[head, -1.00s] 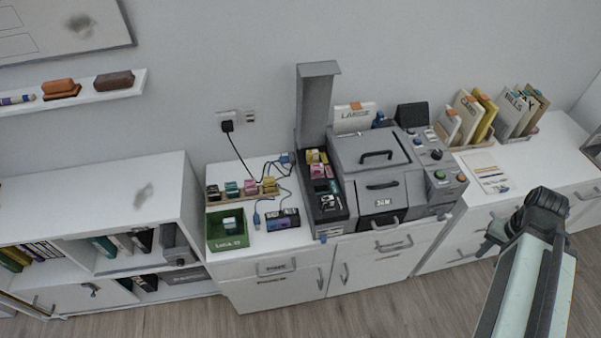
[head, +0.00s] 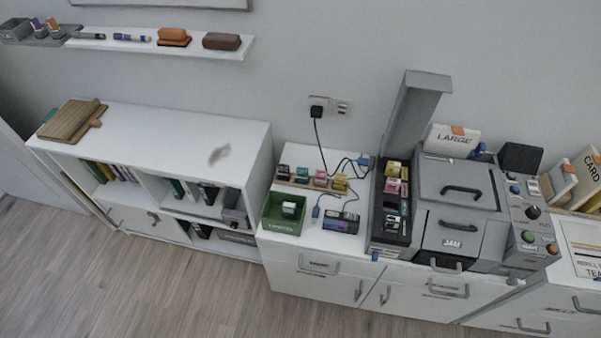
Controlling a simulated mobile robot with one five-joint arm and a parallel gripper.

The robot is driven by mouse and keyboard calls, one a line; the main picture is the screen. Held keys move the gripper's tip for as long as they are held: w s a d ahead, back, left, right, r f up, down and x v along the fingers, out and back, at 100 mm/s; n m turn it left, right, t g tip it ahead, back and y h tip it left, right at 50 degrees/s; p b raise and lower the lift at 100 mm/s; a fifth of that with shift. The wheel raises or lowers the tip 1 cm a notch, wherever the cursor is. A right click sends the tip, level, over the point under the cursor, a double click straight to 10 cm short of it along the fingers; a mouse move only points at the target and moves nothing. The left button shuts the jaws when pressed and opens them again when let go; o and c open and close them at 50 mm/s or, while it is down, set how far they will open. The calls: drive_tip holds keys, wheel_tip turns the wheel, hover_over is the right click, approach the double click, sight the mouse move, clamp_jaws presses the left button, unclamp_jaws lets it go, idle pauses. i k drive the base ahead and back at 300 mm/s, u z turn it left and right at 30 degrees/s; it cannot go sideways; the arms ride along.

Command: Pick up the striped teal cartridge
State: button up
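A small teal cartridge (head: 301,174) stands in the row of colored cartridges on the wooden rack (head: 310,188), between a dark one and a pink one. A white and teal cartridge (head: 289,208) is in the green bin (head: 284,225) in front of the rack. Cartridges with dark, white and teal parts also lie in the black tray (head: 390,238) of the grey machine. Stripes are too small to make out on any of them. My gripper is not in view.
A dark device (head: 341,222) and blue-ended cables lie right of the bin. The grey machine (head: 458,205) and its upright lid (head: 412,115) stand to the right. A white shelf (head: 180,130) is at left, with open wooden floor (head: 140,285) in front.

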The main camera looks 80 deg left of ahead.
sight(302, 174)
drive_tip(key=u, duration=0.05)
drive_tip(key=k, duration=2.9)
drive_tip(key=u, duration=2.1)
drive_tip(key=i, duration=1.05)
